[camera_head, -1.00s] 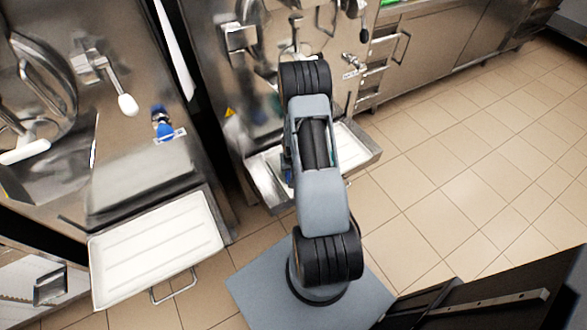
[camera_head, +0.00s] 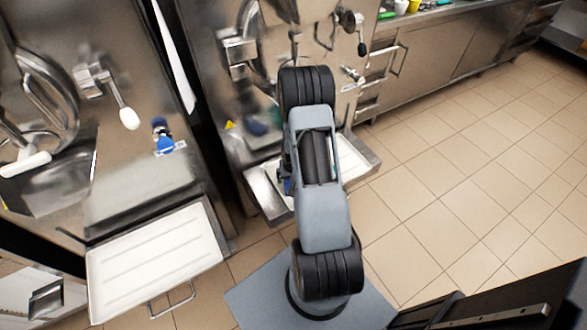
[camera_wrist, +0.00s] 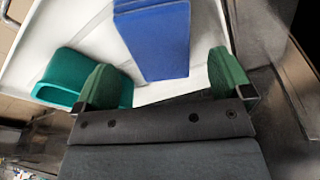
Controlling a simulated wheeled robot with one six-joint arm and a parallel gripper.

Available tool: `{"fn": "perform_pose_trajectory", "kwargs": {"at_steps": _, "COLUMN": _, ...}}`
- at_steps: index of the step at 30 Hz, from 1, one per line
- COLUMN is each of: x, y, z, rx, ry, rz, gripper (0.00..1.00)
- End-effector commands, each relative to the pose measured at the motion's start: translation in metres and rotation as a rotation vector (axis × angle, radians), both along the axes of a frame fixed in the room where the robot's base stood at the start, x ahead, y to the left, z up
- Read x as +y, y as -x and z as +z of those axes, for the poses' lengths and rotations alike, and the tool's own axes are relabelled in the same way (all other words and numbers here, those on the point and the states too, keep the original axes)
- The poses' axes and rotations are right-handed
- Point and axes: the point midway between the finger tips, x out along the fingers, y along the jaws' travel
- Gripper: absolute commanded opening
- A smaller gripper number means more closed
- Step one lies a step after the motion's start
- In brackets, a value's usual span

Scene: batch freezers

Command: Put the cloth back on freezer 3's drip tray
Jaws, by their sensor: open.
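My gripper (camera_wrist: 163,78) is open, with one green fingertip on each side, in the wrist view. A blue folded block, probably the cloth (camera_wrist: 158,38), lies on a white tray (camera_wrist: 62,45) between and just beyond the fingertips. I cannot tell whether the fingers touch it. A teal hollow piece (camera_wrist: 62,92) lies on the tray by the left finger, which partly covers it. In the head view my arm hides most of this tray (camera_head: 356,158), which sits at the front of the middle freezer (camera_head: 226,95). No freezer number is readable.
A steel counter (camera_head: 450,50) with small items runs along the back right. Tiled floor (camera_head: 470,170) is open at right. A dark panel edge is at lower right.

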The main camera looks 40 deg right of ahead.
Motion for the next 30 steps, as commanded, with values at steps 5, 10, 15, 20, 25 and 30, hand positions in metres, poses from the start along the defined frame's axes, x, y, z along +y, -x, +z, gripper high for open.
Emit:
{"fn": "perform_pose_trajectory", "kwargs": {"at_steps": 5, "x": 0.003, "y": 0.004, "z": 0.038, "rx": -0.004, "ry": 0.003, "rz": 0.001, "gripper": 0.97}}
{"fn": "perform_pose_trajectory", "kwargs": {"at_steps": 10, "x": 0.005, "y": 0.008, "z": 0.063, "rx": -0.002, "ry": 0.001, "rz": 0.002, "gripper": 0.97}}
{"fn": "perform_pose_trajectory", "kwargs": {"at_steps": 15, "x": 0.007, "y": 0.01, "z": 0.08, "rx": -0.001, "ry": 0.001, "rz": 0.003, "gripper": 0.97}}
{"fn": "perform_pose_trajectory", "kwargs": {"at_steps": 20, "x": 0.024, "y": 0.005, "z": 0.116, "rx": -0.016, "ry": 0.008, "rz": 0.047, "gripper": 0.97}}
{"fn": "perform_pose_trajectory", "kwargs": {"at_steps": 25, "x": 0.077, "y": 0.008, "z": 0.19, "rx": -0.047, "ry": 0.02, "rz": 0.172, "gripper": 0.97}}
{"fn": "perform_pose_trajectory", "kwargs": {"at_steps": 30, "x": 0.136, "y": 0.037, "z": 0.257, "rx": -0.074, "ry": 0.025, "rz": 0.315, "gripper": 0.97}}
